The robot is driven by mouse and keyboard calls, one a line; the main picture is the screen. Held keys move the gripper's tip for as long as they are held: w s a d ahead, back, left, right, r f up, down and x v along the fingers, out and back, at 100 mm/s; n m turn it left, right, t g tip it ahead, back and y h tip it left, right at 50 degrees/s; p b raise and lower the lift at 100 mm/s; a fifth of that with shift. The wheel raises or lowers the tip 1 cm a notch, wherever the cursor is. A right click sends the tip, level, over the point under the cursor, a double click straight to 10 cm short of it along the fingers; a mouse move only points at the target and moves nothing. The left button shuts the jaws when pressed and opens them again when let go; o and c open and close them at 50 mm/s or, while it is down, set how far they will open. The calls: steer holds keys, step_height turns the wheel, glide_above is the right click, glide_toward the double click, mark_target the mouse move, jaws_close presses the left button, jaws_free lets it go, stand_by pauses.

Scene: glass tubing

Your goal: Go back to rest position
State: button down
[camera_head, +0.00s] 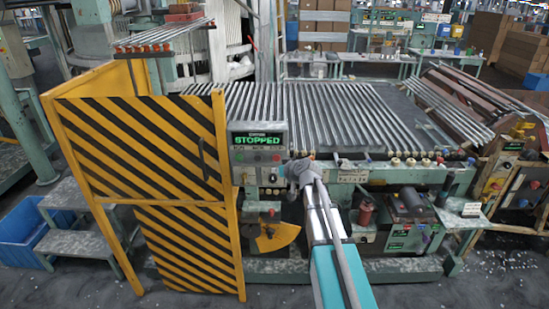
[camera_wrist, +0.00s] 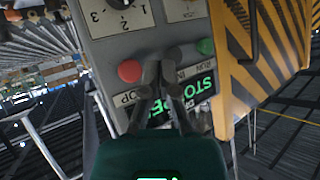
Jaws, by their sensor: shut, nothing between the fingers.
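My gripper (camera_wrist: 162,72) is shut and empty in the wrist view. Its fingertips are in front of the grey control panel (camera_wrist: 105,54), between a red button (camera_wrist: 130,71) and a green button (camera_wrist: 206,46). I cannot tell whether they touch the panel. The panel's display (camera_wrist: 204,85) shows green text, partly hidden by the fingers. In the head view my arm reaches forward to the machine, and the display (camera_head: 258,140) reads STOPPED. The fingers are hard to make out there.
A yellow and black striped gate (camera_head: 150,150) stands left of the panel. Glass tubes (camera_head: 310,110) lie in rows on the machine behind. Grey steps (camera_head: 75,235) and a blue bin (camera_head: 40,240) stand at the left. The floor at the front right is open, with scattered shards.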

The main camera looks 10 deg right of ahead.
steer(key=s+a+f+g+h, duration=0.1)
steer(key=s+f+g, duration=0.2)
steer(key=s, duration=0.7)
steer(key=s+a+f+m+g+h+b, duration=0.1)
steer(key=s+f+g, duration=0.3)
steer(key=s, duration=0.6)
steer(key=s+a+f+m+g+h+b, duration=0.1)
steer(key=s+a+f+g+h, duration=0.1)
steer(key=s, duration=0.8)
step_height(320, 180, down, 3)
steer(key=shift+a+f+g+h, duration=0.1)
steer(key=shift+a+g+h, duration=0.35)
steer(key=shift+g, duration=0.75)
